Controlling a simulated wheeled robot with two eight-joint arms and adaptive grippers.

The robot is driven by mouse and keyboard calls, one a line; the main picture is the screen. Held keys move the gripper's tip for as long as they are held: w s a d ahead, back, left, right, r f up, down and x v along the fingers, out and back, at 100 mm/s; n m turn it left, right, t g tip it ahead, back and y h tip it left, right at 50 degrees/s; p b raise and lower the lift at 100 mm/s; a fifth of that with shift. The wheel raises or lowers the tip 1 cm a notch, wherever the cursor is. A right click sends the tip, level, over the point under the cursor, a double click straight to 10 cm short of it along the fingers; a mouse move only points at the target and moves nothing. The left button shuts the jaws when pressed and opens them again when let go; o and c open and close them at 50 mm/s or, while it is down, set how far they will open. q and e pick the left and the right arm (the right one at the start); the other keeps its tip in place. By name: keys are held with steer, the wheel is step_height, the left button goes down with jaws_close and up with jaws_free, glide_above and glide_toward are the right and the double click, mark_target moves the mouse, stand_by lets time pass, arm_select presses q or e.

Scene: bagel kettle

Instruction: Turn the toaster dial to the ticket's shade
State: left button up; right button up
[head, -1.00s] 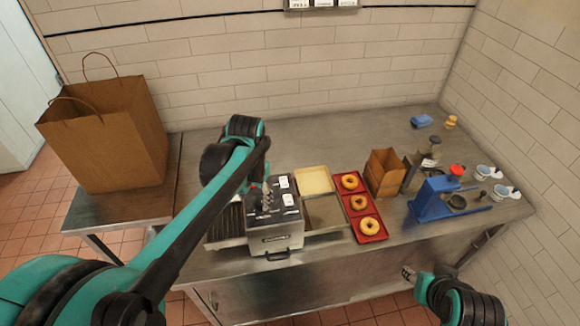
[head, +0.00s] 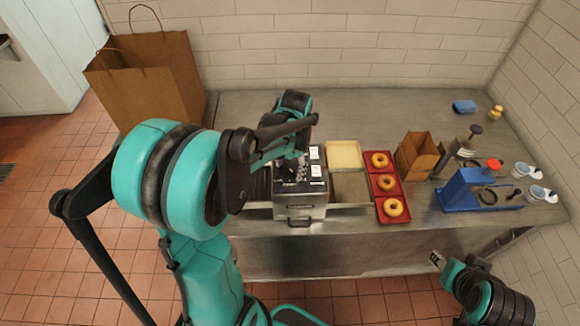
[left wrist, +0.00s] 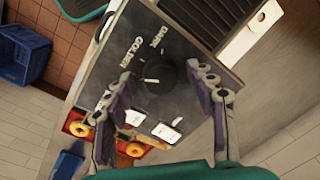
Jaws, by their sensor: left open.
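The toaster (head: 300,205) stands at the table's front edge, its top partly hidden by my left arm in the head view. In the left wrist view, its black dial (left wrist: 160,76) sits on a dark panel. "DARK" and "GOLDEN" are readable; a third label is partly hidden behind a finger. A pale mark shows at the dial's left side. My left gripper (left wrist: 163,84) is open, its fingers on either side of the dial; I cannot tell whether they touch it. My right gripper (head: 437,260) is low in front of the table; its opening is unclear. No ticket is readable.
Right of the toaster are a pale square tray (head: 344,153), a red tray (head: 389,209) with three bagels, a small paper bag (head: 416,155) and a blue stand (head: 466,190). A large paper bag (head: 150,80) stands left. The table behind the toaster is clear.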

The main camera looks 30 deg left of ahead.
arm_select(q)
steer(key=c, duration=1.2)
steer(key=shift+o, duration=0.2)
steer(key=shift+n+b, duration=0.45)
steer(key=shift+n, duration=2.45)
steer(key=shift+g, duration=0.3)
steer(key=o, duration=1.2)
steer(key=shift+c, duration=0.2)
